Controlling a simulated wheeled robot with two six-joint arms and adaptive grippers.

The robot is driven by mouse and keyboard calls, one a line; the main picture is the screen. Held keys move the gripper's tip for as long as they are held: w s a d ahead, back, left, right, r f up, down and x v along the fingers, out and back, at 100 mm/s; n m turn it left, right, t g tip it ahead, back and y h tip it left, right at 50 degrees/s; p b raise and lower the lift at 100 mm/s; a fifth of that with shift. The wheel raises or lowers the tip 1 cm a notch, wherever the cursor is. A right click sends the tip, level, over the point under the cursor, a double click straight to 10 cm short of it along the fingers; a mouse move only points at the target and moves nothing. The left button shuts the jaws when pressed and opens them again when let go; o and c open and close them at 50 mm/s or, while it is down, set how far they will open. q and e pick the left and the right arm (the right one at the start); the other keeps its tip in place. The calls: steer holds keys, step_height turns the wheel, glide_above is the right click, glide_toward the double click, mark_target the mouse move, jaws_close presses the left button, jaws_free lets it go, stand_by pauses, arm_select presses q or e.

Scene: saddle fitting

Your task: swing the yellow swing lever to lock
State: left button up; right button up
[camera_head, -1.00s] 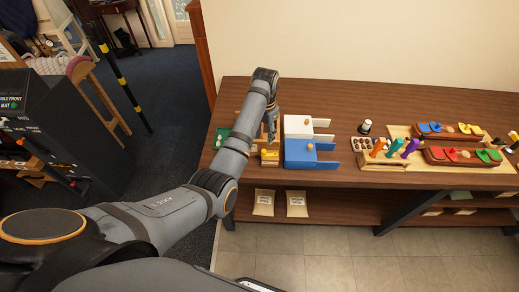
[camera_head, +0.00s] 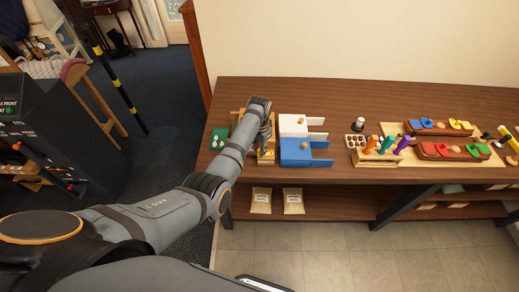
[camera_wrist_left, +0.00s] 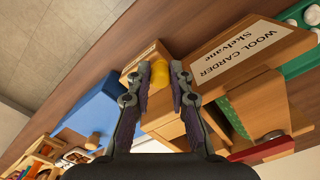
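The yellow swing lever (camera_wrist_left: 161,77) shows in the left wrist view as a short rounded yellow piece at a wooden device labelled "WOOL CARDER Skelvane" (camera_wrist_left: 246,57). My left gripper (camera_wrist_left: 161,73) has its two fingertips drawn in close on either side of the lever, with no clear gap, so it looks shut on it. The fingers hide part of the lever's sides. In the head view, my left gripper (camera_head: 266,142) reaches down over the device, and a yellow part (camera_head: 265,156) shows just below it. My right gripper is not in view.
A blue box (camera_head: 297,153) and a white box (camera_head: 294,126) stand close to the right of the device. A green tray (camera_head: 219,138) lies to its left. Colored-handled tools (camera_head: 386,145) and saddle-like racks (camera_head: 437,128) stand farther right.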

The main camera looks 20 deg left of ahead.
arm_select(q)
jaws_close()
steer(key=shift+w+a+r+m+p, duration=0.1)
steer(key=shift+w+r+m+p, duration=0.1)
steer(key=shift+m+p, duration=0.25)
steer(key=shift+w+f+m, duration=0.15)
steer(key=shift+f+m, duration=0.05)
steer(key=shift+m, duration=0.25)
steer(key=o, duration=0.6)
jaws_free()
steer(key=shift+r, duration=0.15)
steer(key=shift+w+r, duration=0.1)
steer(key=shift+r, duration=0.3)
step_height(320, 180, up, 7)
steer(key=shift+f, duration=0.1)
